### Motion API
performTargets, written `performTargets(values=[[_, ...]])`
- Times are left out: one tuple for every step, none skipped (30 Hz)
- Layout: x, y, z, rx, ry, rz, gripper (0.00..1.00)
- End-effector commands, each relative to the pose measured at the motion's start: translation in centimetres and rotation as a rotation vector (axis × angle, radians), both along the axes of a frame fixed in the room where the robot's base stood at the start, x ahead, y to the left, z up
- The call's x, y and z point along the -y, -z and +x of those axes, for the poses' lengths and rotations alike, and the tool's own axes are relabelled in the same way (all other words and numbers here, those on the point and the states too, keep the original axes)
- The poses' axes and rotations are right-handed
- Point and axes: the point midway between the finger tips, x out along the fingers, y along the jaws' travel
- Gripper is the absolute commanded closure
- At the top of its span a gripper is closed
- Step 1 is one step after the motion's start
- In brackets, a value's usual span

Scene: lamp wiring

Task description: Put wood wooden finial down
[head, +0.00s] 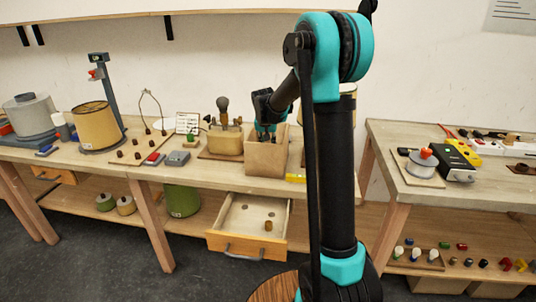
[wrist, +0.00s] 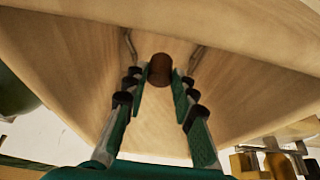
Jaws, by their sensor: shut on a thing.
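In the wrist view a small dark brown wooden finial (wrist: 160,68) sits between the fingers of my gripper (wrist: 161,84), which is shut on it. Pale wood-coloured surfaces surround it in that view. In the head view my gripper (head: 266,128) points down at the open top of a tan box (head: 267,158) on the long bench. The fingertips and the held finial are hidden there by the box. I cannot tell how far the finial is from the box floor.
A tan block with upright tools (head: 225,143) stands just left of the box. An open drawer (head: 249,222) below holds a small brown piece (head: 268,226). Several small brown pieces lie on the bench near a red block (head: 153,159). A second bench (head: 440,195) stands at right.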

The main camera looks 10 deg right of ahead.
Motion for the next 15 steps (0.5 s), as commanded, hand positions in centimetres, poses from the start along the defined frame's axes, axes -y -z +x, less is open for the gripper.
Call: performTargets(values=[[0.0,0.5,0.0,0.000,0.000,0.000,0.96],[0.0,0.7,0.0,0.000,0.000,0.000,0.96],[0.0,0.8,0.0,0.000,0.000,0.000,0.96],[0.0,0.9,0.0,0.000,0.000,0.000,0.96],[0.0,1.1,0.0,0.000,0.000,0.000,0.96],[0.0,1.4,0.0,0.000,0.000,0.000,0.96],[0.0,1.7,0.0,0.000,0.000,0.000,0.96],[0.0,2.1,0.0,0.000,0.000,0.000,0.96],[0.0,2.6,0.0,0.000,0.000,0.000,0.96],[0.0,3.0,0.0,0.000,0.000,0.000,0.96],[0.0,3.5,0.0,0.000,0.000,0.000,0.96],[0.0,4.0,0.0,0.000,0.000,0.000,0.96],[0.0,4.3,0.0,0.000,0.000,0.000,0.96],[0.0,4.5,0.0,0.000,0.000,0.000,0.96],[0.0,4.7,0.0,0.000,0.000,0.000,0.96]])
